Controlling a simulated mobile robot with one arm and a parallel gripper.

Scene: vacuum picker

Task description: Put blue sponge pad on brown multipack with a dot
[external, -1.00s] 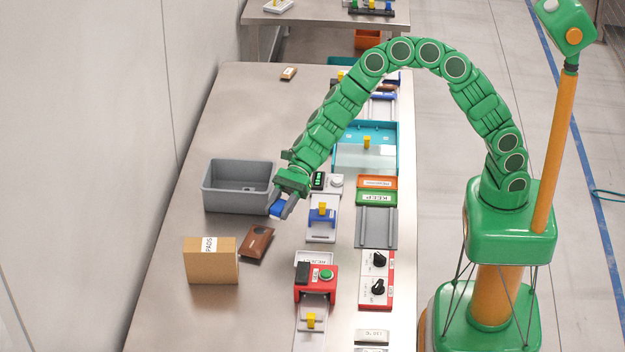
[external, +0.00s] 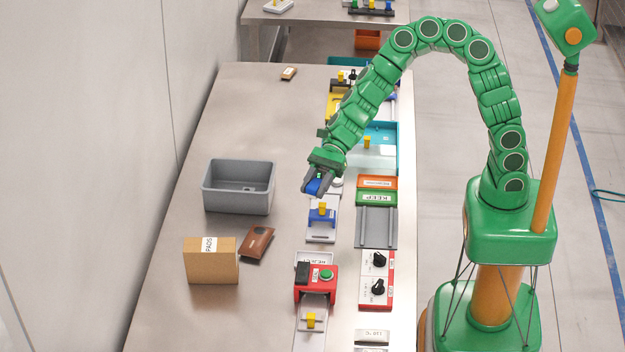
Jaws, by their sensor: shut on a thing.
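My gripper (external: 318,184) is shut on a blue pad (external: 314,188), most likely the blue sponge pad, partly hidden by the fingers. I hold it in the air, near the far end of the blue-and-white fixture with a yellow knob. The brown multipack (external: 257,243) lies flat on the table, lower left of my gripper and apart from it. It has a darker round dot on its top and lies turned at a slant.
A cardboard box labelled PADS (external: 211,262) stands just left of the multipack. An empty-looking grey bin (external: 238,188) is behind it. A red device with a green button (external: 316,283) stands to the right. A small brown pack (external: 289,74) lies at the far end.

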